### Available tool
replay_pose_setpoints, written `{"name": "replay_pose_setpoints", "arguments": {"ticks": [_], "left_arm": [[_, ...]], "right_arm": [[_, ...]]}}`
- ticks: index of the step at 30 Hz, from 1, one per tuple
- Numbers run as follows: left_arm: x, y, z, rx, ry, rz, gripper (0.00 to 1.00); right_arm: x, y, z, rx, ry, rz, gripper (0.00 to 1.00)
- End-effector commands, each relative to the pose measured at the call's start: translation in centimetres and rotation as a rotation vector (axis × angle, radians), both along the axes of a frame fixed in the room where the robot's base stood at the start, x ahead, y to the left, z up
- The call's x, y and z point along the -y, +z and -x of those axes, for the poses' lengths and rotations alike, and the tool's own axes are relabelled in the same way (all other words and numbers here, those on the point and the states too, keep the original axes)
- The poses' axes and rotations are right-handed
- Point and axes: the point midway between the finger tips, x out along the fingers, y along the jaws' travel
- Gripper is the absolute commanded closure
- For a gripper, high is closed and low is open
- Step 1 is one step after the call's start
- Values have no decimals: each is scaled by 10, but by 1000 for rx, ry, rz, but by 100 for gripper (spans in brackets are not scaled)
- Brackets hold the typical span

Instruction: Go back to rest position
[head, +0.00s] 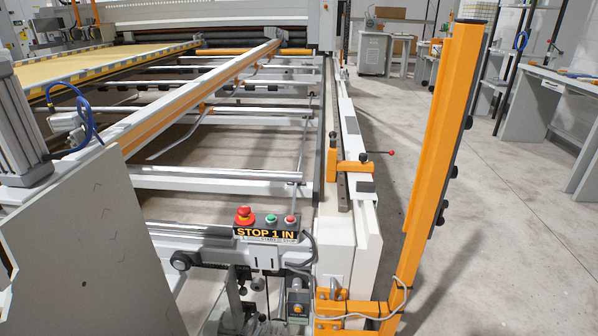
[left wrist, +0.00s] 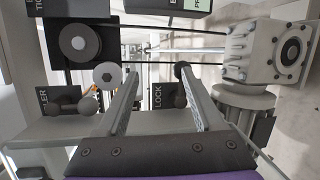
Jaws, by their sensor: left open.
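My left gripper (left wrist: 157,78) shows in the left wrist view with its two grey fingers spread apart and nothing between them. It faces a machine panel with dark round knobs and a label reading LOCK (left wrist: 159,97). A grey motor with a gearbox (left wrist: 265,55) is to the right of the fingers. I cannot tell whether a fingertip touches a knob. In the head view I cannot clearly make out the left gripper among the machine parts at the bottom. My right gripper is in neither view.
A control box (head: 266,232) with a red stop button (head: 244,215) sits on the near machine rail. An orange post (head: 445,130) stands at right. The long gantry frame (head: 200,95) fills the left. Open concrete floor (head: 500,220) lies right, with workbenches (head: 550,85) beyond.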

Motion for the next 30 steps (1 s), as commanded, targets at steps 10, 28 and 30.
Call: {"name": "replay_pose_setpoints", "arguments": {"ticks": [10, 28, 30], "left_arm": [[39, 122, 7, -42, -214, -311, 31], [54, 262, 187, -219, -605, -919, 31], [49, 268, 217, -247, -645, -989, 31]], "right_arm": [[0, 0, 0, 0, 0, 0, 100], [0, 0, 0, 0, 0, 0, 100], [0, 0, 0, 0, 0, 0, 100]]}}
